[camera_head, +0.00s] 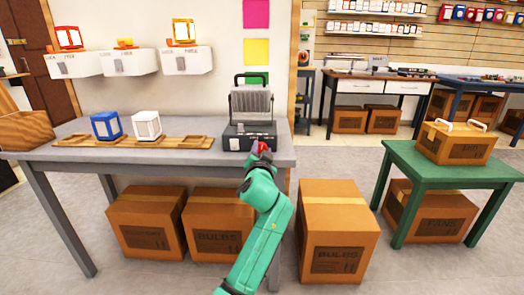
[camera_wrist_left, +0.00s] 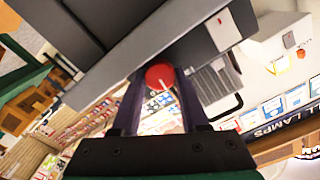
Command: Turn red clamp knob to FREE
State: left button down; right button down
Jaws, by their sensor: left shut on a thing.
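The red clamp knob (camera_head: 262,146) is on the front of a dark grey device (camera_head: 250,130) with a ribbed upper part and a handle, at the right end of the grey workbench. In the left wrist view the red knob (camera_wrist_left: 159,76) sits between the fingertips. My left gripper (camera_wrist_left: 160,82) is shut on the knob, one dark finger on either side. In the head view the green left arm reaches up to it and hides part of the device's front. No knob marking is readable. My right gripper is not in view.
On the grey workbench (camera_head: 60,152) a wooden rack (camera_head: 182,142) holds a blue lantern (camera_head: 106,125) and a white lantern (camera_head: 146,125). Cardboard boxes (camera_head: 338,215) stand under and beside the bench. A green table (camera_head: 440,168) with a box is at right.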

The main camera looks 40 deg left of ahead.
pick_arm(q)
jog(key=shift+n, duration=0.4)
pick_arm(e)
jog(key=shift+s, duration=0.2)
pick_arm(q)
jog(key=shift+n+b, duration=0.45)
jog(key=shift+n, duration=0.45)
jog(key=n, duration=0.3)
jog(key=shift+f+n+b, duration=0.1)
jog(key=shift+n+b, duration=0.2)
jog(key=n, duration=0.3)
jog(key=shift+a, duration=0.1)
jog(key=shift+s+n, duration=0.1)
jog(key=shift+n, duration=0.5)
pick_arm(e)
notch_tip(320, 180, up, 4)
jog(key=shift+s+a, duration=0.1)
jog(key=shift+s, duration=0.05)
pick_arm(q)
jog(key=shift+n, duration=0.3)
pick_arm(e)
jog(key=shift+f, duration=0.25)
pick_arm(q)
jog(key=c, duration=0.7)
grip_release()
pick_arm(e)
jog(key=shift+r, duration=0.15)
